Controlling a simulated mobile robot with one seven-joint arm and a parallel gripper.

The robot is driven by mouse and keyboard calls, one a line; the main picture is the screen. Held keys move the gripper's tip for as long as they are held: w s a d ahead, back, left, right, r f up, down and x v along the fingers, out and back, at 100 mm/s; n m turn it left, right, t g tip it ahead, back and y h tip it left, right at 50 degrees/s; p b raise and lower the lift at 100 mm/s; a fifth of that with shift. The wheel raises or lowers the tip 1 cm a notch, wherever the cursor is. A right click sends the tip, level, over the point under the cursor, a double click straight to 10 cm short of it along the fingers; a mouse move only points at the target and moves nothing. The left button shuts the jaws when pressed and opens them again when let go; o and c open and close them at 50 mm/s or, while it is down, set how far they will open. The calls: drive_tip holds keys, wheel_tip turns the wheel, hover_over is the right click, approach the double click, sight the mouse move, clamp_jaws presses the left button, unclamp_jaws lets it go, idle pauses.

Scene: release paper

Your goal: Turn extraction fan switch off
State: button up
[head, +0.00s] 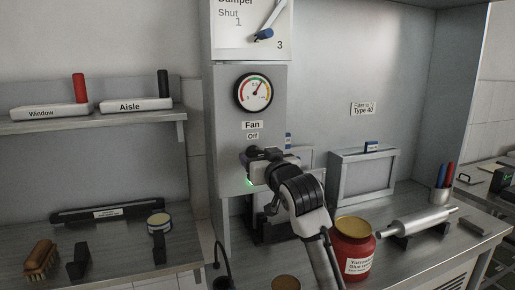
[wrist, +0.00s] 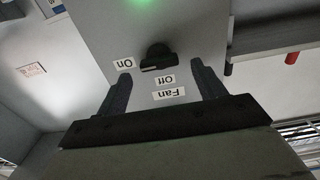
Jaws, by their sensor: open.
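The fan switch is a black rotary knob (wrist: 158,57) on a grey panel, seen in the wrist view between my open fingers. Labels "On" (wrist: 124,64), "Off" (wrist: 165,80) and "Fan" (wrist: 169,94) appear upside down there. A pale mark on the knob's left end faces the "On" label. My gripper (wrist: 160,70) is open and faces the panel, with one finger on each side of the knob; contact is not visible. In the head view my gripper (head: 260,163) is just below the "Off" label (head: 252,136) and largely hides the knob.
A round gauge (head: 254,92) sits above the fan label. A damper panel (head: 240,35) with a blue-tipped lever is higher up. A red tub (head: 352,249) stands near my arm, with a rolling-pin-shaped cylinder (head: 417,222) to its right. A shelf (head: 90,121) is at left.

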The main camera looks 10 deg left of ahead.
sight(255, 153)
drive_tip(key=shift+x, duration=1.35)
drive_tip(key=c, duration=1)
